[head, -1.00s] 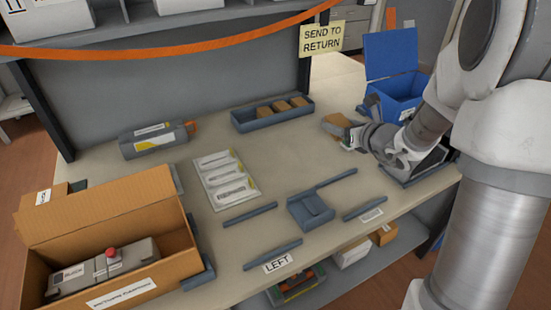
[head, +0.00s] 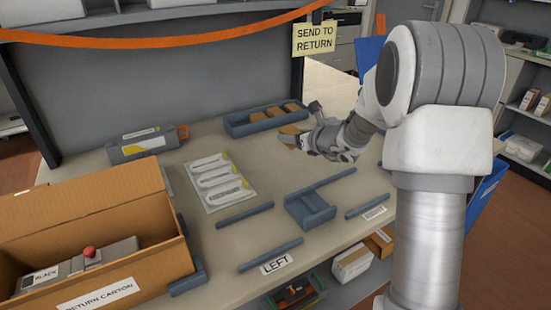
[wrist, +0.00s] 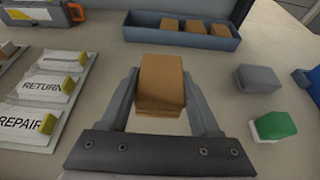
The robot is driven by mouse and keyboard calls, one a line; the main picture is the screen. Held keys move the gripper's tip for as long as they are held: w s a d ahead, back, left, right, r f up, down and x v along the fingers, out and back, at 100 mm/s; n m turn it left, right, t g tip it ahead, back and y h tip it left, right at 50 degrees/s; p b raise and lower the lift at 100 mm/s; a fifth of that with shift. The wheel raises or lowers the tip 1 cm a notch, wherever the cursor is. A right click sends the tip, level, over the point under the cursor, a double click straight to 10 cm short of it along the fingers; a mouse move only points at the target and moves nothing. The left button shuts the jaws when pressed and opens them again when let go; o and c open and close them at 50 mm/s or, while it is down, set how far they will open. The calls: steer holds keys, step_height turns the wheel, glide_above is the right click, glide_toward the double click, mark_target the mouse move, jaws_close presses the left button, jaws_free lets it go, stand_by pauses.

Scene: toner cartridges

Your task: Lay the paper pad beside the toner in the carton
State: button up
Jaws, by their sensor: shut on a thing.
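My gripper (wrist: 162,100) is shut on a brown paper pad (wrist: 161,82), held above the table in the wrist view. In the head view the pad (head: 290,134) shows at the left tip of my gripper (head: 300,138), in front of the blue-grey tray. The return carton (head: 95,292) stands open at the left front of the table. Inside it lies a grey toner cartridge (head: 70,268) with a "BLACK" label and a red knob. The carton's front wall hides the toner's lower part.
A blue-grey tray (wrist: 145,34) holds several brown pads at the back. A grey cartridge (head: 146,146) lies at the back left. A card sheet (head: 217,182), low rails and a holder (head: 310,208) lie mid-table. A green block (wrist: 273,125) and a grey block (wrist: 257,78) are to the right.

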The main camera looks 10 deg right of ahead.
steer(key=b, duration=0.1)
glide_above(275, 161)
step_height(275, 161, down, 3)
steer(key=shift+s+f, duration=0.1)
steer(key=shift+f+b, duration=0.85)
steer(key=shift+f, duration=1.1)
steer(key=shift+f, duration=0.1)
steer(key=shift+f, duration=0.15)
steer(key=o, duration=1.3)
